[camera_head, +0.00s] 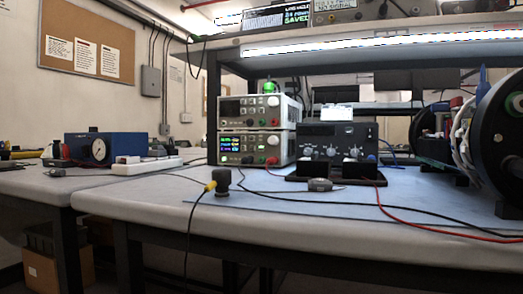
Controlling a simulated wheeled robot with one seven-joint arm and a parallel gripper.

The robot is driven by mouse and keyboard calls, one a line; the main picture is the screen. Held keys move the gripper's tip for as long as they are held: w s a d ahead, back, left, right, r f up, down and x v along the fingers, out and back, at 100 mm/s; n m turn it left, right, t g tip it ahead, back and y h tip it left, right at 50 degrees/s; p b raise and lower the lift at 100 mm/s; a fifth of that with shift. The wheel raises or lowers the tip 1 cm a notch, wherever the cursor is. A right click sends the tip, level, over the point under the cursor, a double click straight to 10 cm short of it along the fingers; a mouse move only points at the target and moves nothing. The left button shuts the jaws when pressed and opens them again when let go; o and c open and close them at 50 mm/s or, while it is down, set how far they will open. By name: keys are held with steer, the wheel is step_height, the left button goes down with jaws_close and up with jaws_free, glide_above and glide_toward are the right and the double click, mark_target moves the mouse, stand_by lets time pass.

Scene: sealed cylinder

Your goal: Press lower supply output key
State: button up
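Two bench power supplies are stacked on the workbench, left of the middle of the head view. The lower supply (250,148) has a lit display with coloured digits, several small keys and red, green and dark terminals along its bottom edge. Its output key is too small to tell apart from the other keys. The upper supply (258,111) rests on it, its display dark. A green dome (269,87) shows on top of the stack. Nothing visible covers the lower supply's front. My gripper is not in view.
A black instrument with knobs (338,142) stands right of the supplies. A large dark cylinder (497,140) stands at the right edge. Red and black cables cross the blue mat (285,203). A black connector (223,178) stands near the front. A blue gauge box (92,147) sits left.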

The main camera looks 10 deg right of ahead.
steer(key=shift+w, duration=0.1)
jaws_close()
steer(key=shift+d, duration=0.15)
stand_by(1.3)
